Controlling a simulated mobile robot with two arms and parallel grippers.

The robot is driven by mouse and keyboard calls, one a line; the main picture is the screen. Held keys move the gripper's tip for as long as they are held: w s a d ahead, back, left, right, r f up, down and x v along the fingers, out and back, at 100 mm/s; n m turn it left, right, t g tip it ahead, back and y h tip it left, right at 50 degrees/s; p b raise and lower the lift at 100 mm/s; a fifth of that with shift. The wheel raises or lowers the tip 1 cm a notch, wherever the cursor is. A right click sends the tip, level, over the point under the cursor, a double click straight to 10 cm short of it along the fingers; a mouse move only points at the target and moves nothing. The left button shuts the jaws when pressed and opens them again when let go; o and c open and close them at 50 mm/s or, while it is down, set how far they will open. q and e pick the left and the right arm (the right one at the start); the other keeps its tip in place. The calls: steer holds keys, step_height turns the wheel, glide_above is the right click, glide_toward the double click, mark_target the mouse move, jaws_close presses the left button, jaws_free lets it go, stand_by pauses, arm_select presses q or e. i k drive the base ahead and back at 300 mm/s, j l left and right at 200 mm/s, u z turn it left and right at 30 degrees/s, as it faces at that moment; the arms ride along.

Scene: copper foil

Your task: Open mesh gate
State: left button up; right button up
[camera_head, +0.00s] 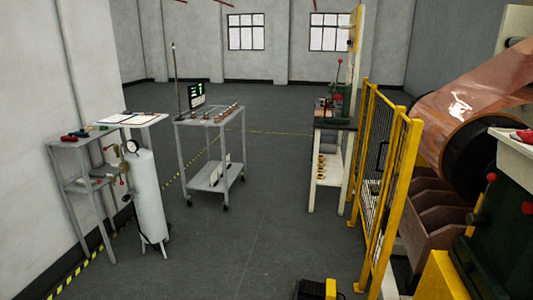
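The mesh gate (376,165) stands at the right of the head view. It has a yellow frame and dark wire mesh, seen at a steep angle. A small dark handle shows on its face toward the middle. From this angle I cannot tell whether the gate is fully closed. A yellow post (401,195) stands at its near side. Neither of my grippers is in view.
Grey floor (265,215) is open in the middle. A grey cart (211,123), a white cylinder (148,200) and a side table (75,143) stand left. A machine bench (333,125) stands behind the gate. A copper roll (470,105) and brown bins (434,210) are right.

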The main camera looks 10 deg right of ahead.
mark_target(390, 103)
steer(key=i+l+z, duration=0.2)
steer(key=i+z, duration=0.65)
steer(key=i, duration=0.15)
steer(key=i+j+z, duration=0.1)
steer(key=i+z, duration=0.35)
steer(key=i, duration=0.1)
